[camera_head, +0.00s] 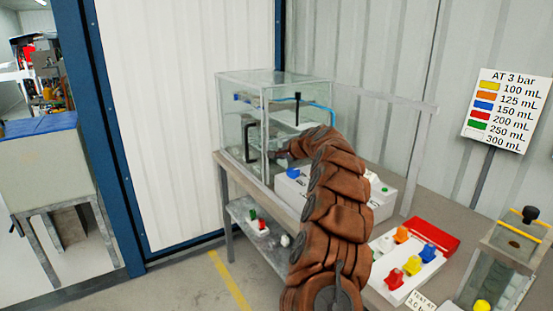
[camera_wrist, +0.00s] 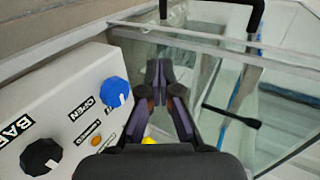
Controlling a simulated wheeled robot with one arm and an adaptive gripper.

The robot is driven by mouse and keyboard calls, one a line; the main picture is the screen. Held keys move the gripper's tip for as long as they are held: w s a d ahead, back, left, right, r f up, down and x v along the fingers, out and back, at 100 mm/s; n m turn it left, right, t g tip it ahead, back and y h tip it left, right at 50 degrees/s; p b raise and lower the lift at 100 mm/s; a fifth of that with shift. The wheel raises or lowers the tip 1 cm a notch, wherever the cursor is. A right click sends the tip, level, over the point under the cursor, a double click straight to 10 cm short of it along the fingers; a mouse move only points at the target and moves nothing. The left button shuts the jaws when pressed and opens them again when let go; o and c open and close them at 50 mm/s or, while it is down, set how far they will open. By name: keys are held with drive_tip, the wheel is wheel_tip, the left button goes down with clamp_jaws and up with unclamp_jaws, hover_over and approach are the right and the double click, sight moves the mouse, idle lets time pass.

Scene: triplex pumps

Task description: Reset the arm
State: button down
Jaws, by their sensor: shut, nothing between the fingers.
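My arm, in a brown segmented cover, reaches over the bench in the head view. My gripper (camera_head: 281,153) is at its far end, in front of the glass tank (camera_head: 240,123). In the wrist view my gripper (camera_wrist: 159,72) has its dark fingertips together with nothing between them. The tank's glass wall and a black handle (camera_wrist: 252,20) show beyond the fingertips. I cannot tell whether the fingers touch the glass.
A white control box (camera_wrist: 70,120) with a blue knob (camera_wrist: 115,91) and a black knob (camera_wrist: 41,156) stands left of my gripper. A tray of coloured plugs (camera_head: 405,275) and a clear container (camera_head: 505,262) are at right. A volume sign (camera_head: 507,110) stands behind.

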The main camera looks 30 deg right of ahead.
drive_tip(key=shift+b+v, duration=0.35)
drive_tip(key=shift+v, duration=1.65)
drive_tip(key=s+a+r+n+g+y, duration=0.1)
drive_tip(key=s+a+n+y, duration=0.15)
drive_tip(key=a, duration=0.75)
drive_tip(key=s+a+r+n+g+y, duration=0.1)
drive_tip(key=a+n, duration=0.2)
drive_tip(key=a, duration=0.6)
drive_tip(key=s+a+f+n+g+y, duration=0.15)
drive_tip(key=s+a+n+g, duration=0.3)
drive_tip(key=s+a, duration=1)
drive_tip(key=s+a+f+n+g+h, duration=0.1)
drive_tip(key=s+a+f+n+g, duration=0.2)
drive_tip(key=s, duration=0.5)
drive_tip(key=s+a+f+n+g, duration=0.1)
drive_tip(key=s+a+n, duration=0.1)
drive_tip(key=s+a, duration=0.45)
drive_tip(key=s+d+f+n+g+h, duration=0.1)
drive_tip(key=s+d+f+h, duration=0.1)
drive_tip(key=s, duration=0.9)
drive_tip(key=s+d+f+n+g+h+p, duration=0.1)
drive_tip(key=s+d+f+n+g, duration=0.1)
drive_tip(key=s, duration=1)
wheel_tip(320, 180, down, 2)
drive_tip(key=shift+s+d+f+h, duration=0.1)
drive_tip(key=shift+s+d+h, duration=0.25)
drive_tip(key=shift+d, duration=0.35)
